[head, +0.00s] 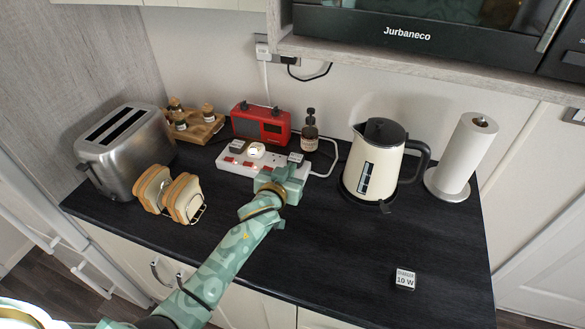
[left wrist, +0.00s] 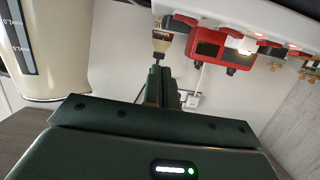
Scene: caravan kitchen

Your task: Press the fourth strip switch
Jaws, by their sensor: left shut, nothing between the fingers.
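The white power strip (head: 222,163) lies near the back of the black counter, with plugs in it and red switches along its front edge. My left gripper (head: 284,180) is at the strip's right end, shut and empty, and covers part of that end. In the left wrist view the strip (left wrist: 255,12) crosses the top with several red switches, one of them (left wrist: 183,19) nearest the fingers. The shut fingers (left wrist: 163,84) point toward the back wall. Whether they touch a switch I cannot tell. My right gripper is not in view.
A red radio (head: 262,123) and a dark bottle (head: 310,132) stand behind the strip. A cream kettle (head: 372,165) is to the right, a toaster (head: 125,150) and bread rack (head: 172,195) to the left. A small 10 W block (head: 404,280) lies at front right. The front middle counter is clear.

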